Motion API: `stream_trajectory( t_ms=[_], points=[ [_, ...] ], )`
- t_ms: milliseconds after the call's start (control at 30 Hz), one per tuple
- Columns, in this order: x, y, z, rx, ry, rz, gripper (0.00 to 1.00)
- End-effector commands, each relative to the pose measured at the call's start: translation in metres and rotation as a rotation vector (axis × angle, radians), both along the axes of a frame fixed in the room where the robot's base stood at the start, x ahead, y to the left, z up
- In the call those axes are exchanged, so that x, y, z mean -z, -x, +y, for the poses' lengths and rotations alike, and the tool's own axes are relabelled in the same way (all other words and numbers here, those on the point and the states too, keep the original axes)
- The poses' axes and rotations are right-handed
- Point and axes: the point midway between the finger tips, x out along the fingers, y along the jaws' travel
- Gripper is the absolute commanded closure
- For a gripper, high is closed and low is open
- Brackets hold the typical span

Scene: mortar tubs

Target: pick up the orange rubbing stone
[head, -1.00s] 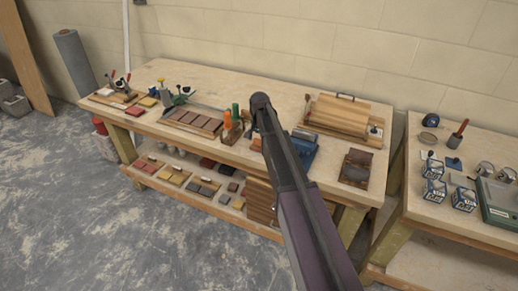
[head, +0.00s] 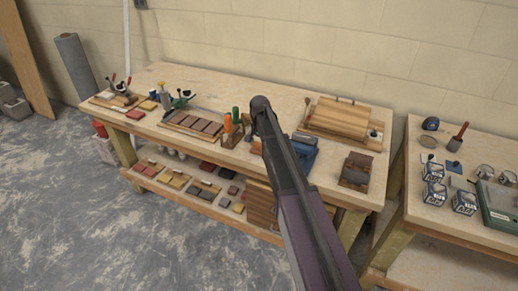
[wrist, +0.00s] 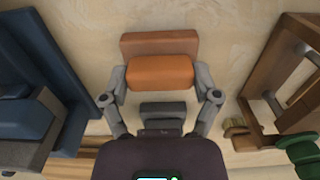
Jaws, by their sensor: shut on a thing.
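The orange rubbing stone (wrist: 160,73) sits between the two fingers of my gripper (wrist: 161,80) in the wrist view, with a fingertip against each end. My gripper is shut on it. A duller orange-brown block or face (wrist: 158,43) shows just beyond the stone; I cannot tell whether it is part of it. The pale bench top is behind. In the head view a small orange patch (head: 256,148) shows left of my arm, which hides most of the gripper area. I cannot tell how far the stone is from the bench.
A blue tool (wrist: 38,85) stands left of my gripper, and a wooden rack (wrist: 278,80) with a green handle stands right. In the head view, a wooden board stack (head: 338,120) lies at the back right of the bench. A second bench (head: 430,220) is further right.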

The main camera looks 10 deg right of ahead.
Motion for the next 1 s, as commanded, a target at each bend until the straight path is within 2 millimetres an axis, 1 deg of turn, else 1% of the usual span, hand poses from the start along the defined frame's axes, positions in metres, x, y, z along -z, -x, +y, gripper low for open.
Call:
stream_trajectory(
  t_ms=[267, 467, 667, 1000],
  points=[
    [-0.003, 0.0, 0.0, 0.0, -0.001, -0.001, 0.79],
    [-0.013, 0.0, 0.0, 0.0, -0.001, -0.001, 0.79],
    [-0.031, 0.0, 0.0, 0.0, -0.001, -0.001, 0.79],
    [-0.067, 0.0, -0.001, 0.001, 0.0, 0.0, 0.79]
  ],
)
